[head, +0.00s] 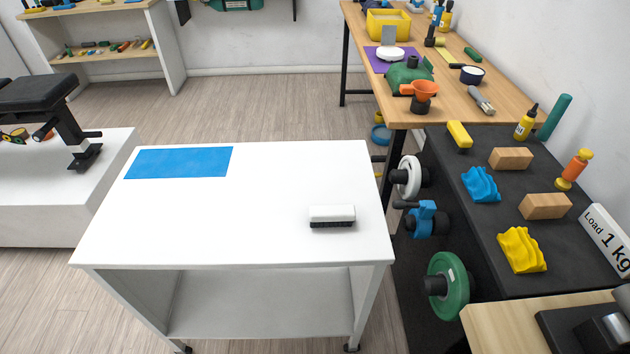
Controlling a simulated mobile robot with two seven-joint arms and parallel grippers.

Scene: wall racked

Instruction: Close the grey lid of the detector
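A small white round device (390,54), which looks like the detector, sits on a purple mat on the far wooden table at the upper right. A grey flat panel (389,36), which looks like its lid, stands upright at the back of the device, so it appears open. The device is small in the head view, and its hinge cannot be made out. Neither of my grippers shows in the head view.
A white table (250,220) with a blue mat and a brush fills the middle. A black bench with blocks (500,230) lies right. Open floor lies beyond the white table.

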